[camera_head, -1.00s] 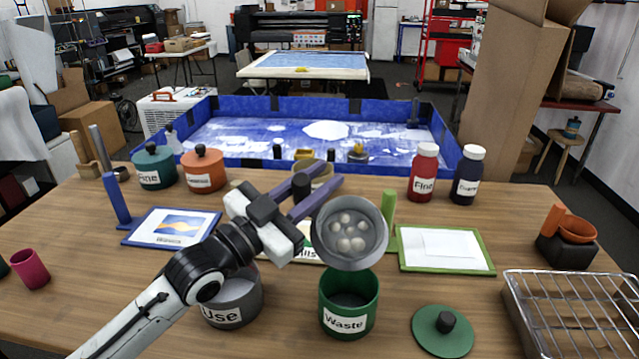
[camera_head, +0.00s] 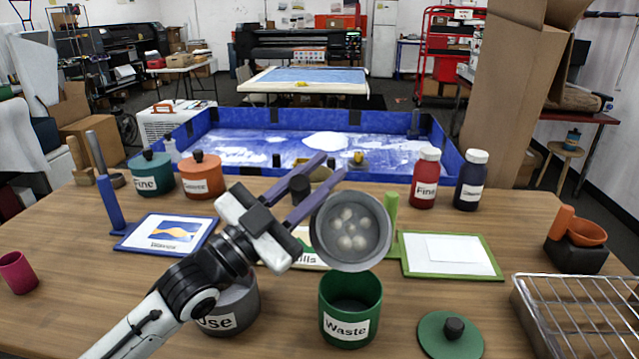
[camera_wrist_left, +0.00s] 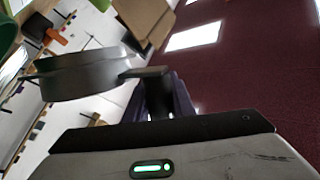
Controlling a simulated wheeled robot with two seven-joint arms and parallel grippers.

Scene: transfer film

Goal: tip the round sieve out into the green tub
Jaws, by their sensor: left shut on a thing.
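My left gripper (camera_head: 330,165), with purple fingers, is shut on the round grey sieve (camera_head: 326,250). A black handle end (camera_head: 299,187) shows between the fingers. The sieve is tilted, its open face towards the head camera, with several pale round lumps (camera_head: 345,243) inside. It hangs above the green tub (camera_head: 349,324) labelled "Waste", its lower edge close to the tub's back rim in the picture. The tub is open and looks empty. In the left wrist view the sieve (camera_wrist_left: 80,78) shows from the side. My right gripper is not in view.
A grey "Use" pot (camera_head: 238,305) stands left of the tub, partly behind my arm. A green lid (camera_head: 470,345) lies to the right, near a wire rack (camera_head: 575,310). Framed prints (camera_head: 165,232) (camera_head: 450,255) lie behind. A blue-walled basin (camera_head: 440,140) stands beyond the table.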

